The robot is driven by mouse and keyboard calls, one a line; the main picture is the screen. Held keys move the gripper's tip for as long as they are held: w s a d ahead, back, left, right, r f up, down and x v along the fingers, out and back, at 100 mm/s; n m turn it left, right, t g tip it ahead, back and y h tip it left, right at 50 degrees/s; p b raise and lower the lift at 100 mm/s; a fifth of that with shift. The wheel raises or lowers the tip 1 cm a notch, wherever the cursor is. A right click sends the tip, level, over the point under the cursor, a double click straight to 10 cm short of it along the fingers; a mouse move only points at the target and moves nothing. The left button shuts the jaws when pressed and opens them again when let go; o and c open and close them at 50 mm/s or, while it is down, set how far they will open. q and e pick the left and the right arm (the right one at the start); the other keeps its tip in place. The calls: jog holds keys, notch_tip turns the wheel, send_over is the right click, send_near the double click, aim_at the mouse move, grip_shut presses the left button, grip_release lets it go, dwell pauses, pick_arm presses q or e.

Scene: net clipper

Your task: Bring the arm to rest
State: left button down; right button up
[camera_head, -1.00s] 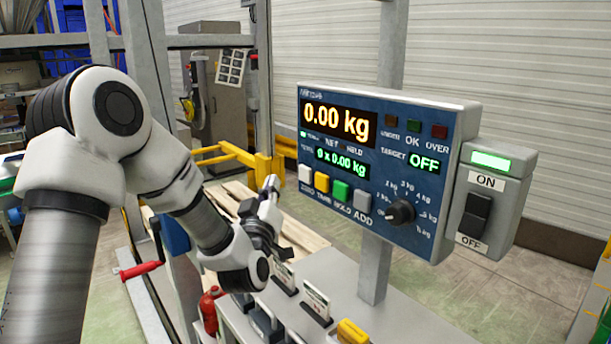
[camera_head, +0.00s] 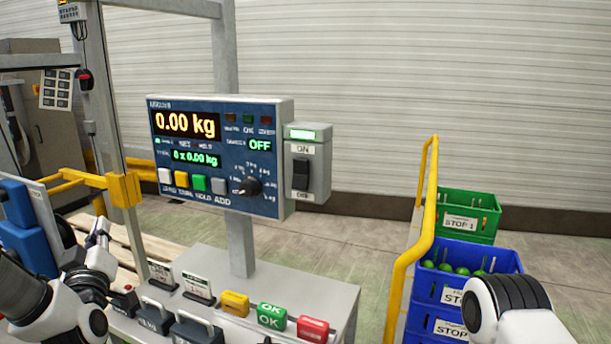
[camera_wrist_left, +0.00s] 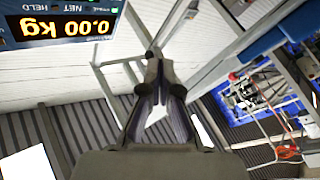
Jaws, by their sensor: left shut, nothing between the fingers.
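My left gripper (camera_head: 99,229) is at the lower left of the head view, left of the weighing panel and apart from it. Its fingers point up and are closed with nothing between them. In the left wrist view the two fingers (camera_wrist_left: 157,62) meet at the tips. My left arm is folded low at the left edge. A white and black link of my right arm shows at the lower right; the right gripper is outside the view.
The blue weighing panel (camera_head: 215,133) reads 0.00 kg, with an ON/OFF switch box (camera_head: 308,163) beside it. Yellow, green and red blocks (camera_head: 272,315) lie on the grey bench (camera_head: 262,270). A yellow rail (camera_head: 413,245) and stacked crates (camera_head: 466,205) stand right.

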pick_arm(q)
jog(key=s+d+f+m+g+h, duration=0.2)
jog(key=d+f+g, duration=0.1)
jog(key=f, duration=0.6)
jog(key=s+d+f+m+g+h, duration=0.1)
jog(key=d+f+g+h, duration=0.1)
jog(key=f, duration=0.7)
jog(key=s+d+f+m+g+h, duration=0.1)
jog(key=s+d+f+m+g, duration=0.15)
jog(key=f, duration=0.65)
jog(key=s+d+f+m+g+h, duration=0.1)
jog(key=s+d+f+g, duration=0.1)
jog(key=s+f+g, duration=0.4)
jog(key=s+d+f+m+g+h, duration=0.1)
jog(key=s+d+f, duration=0.1)
jog(key=s+f, duration=0.7)
jog(key=s+d+f+g, duration=0.1)
jog(key=s+f+g, duration=0.1)
jog(key=s, duration=0.5)
jog(key=s+d+f+m+g, duration=0.1)
jog(key=s+f+g, duration=0.2)
jog(key=s, duration=0.4)
jog(key=shift+d+f, duration=0.15)
jog(key=shift+f, duration=0.5)
